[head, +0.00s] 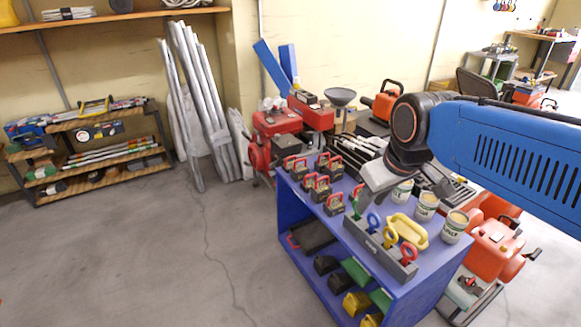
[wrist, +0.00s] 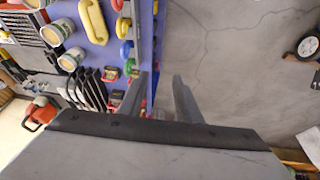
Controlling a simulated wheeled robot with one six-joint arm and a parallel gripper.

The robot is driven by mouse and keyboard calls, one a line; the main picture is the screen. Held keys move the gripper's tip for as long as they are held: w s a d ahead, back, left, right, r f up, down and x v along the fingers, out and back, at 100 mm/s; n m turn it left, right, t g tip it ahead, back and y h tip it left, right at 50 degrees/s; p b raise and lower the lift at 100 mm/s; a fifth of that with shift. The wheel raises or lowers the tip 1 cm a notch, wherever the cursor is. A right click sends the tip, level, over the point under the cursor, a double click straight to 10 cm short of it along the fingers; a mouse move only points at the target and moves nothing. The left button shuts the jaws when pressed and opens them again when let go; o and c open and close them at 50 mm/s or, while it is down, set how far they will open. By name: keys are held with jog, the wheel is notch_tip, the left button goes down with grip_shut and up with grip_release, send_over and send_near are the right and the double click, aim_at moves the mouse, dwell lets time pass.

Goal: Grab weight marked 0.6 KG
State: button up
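Several small dark weights with red handles (head: 320,189) stand in rows on the left part of the blue cart's top (head: 375,252). Their markings are too small to read, so I cannot tell which one is 0.6 KG. A few dark and red weights (wrist: 111,74) also show in the wrist view, just beyond and left of the fingers. My gripper (head: 376,186) is over the cart top, to the right of the weights; its fingertips are unclear in the head view. In the wrist view my gripper (wrist: 157,93) has its two fingers apart, with nothing held between them.
On the cart, a grey holder (head: 378,248) with coloured rings, a yellow handle (head: 408,231) and several cans (head: 425,207) stand right of the weights. Dark plates (wrist: 90,88) stand nearby. Red machines (head: 275,122) are behind. The floor (head: 150,260) left of the cart is clear.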

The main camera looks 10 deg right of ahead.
jog(key=w+r+n, duration=0.4)
jog(key=w, duration=0.9)
jog(key=n+g, duration=0.2)
jog(key=n, duration=1.3)
send_over(291, 157)
jog(key=s+d, duration=0.1)
jog(key=s, duration=0.2)
jog(key=s+f+x, duration=0.1)
jog(key=s+x, duration=0.2)
jog(key=x, duration=1)
jog(key=shift+y, duration=0.4)
jog(key=x, duration=1.5)
jog(key=shift+w+f, duration=0.3)
jog(key=shift+w, duration=0.05)
jog(key=shift+c, duration=0.7)
grip_shut()
jog(key=shift+r, duration=0.1)
